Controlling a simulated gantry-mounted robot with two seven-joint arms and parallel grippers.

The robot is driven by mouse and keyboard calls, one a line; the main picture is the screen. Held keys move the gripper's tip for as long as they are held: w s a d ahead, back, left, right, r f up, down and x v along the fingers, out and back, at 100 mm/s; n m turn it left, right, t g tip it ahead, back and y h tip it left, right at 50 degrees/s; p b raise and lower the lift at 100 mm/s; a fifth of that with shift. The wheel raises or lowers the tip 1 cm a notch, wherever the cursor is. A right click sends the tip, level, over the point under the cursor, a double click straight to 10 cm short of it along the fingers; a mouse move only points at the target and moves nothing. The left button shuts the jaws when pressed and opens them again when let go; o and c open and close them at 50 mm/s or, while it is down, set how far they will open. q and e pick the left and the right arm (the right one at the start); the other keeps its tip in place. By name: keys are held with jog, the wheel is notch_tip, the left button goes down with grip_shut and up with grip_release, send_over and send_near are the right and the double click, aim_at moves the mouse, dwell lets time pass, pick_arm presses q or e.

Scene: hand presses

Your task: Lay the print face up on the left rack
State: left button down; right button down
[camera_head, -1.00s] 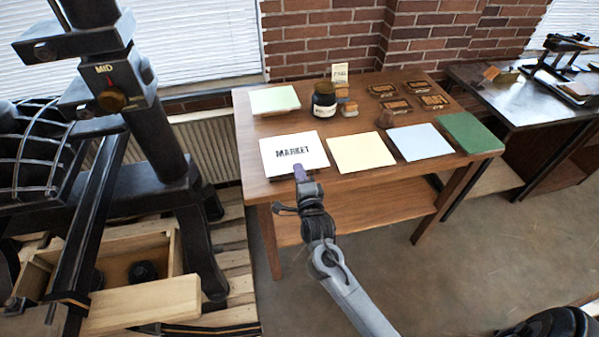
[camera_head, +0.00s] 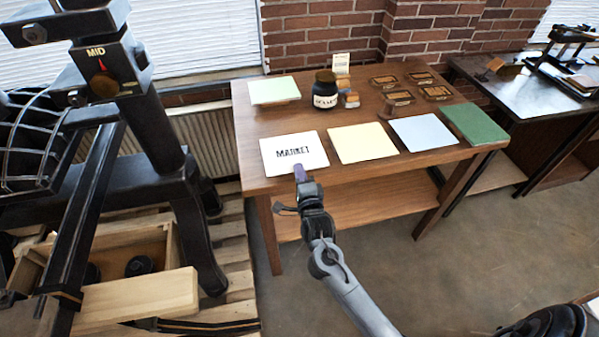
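The print is a white sheet lettered MARKET (camera_head: 293,151), face up over the left front of the wooden table. My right gripper (camera_head: 299,172) comes from below and is at the near edge of the print. It looks shut on that edge, though the fingertips are small and partly hidden by the sheet. I cannot tell how far the print is above the tabletop. My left gripper is not in view. I cannot make out a left rack for certain.
The table (camera_head: 228,187) also holds cream paper (camera_head: 362,143), blue paper (camera_head: 422,132), a green board (camera_head: 473,125), pale green paper (camera_head: 274,91), an ink jar (camera_head: 324,90) and several stamps. A large black press (camera_head: 150,130) stands at left, with a wooden box (camera_head: 140,300) below.

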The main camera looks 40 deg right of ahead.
jog(key=c, duration=1.1)
grip_release()
jog(key=shift+p+v, duration=1.35)
jog(key=shift+v, duration=1.65)
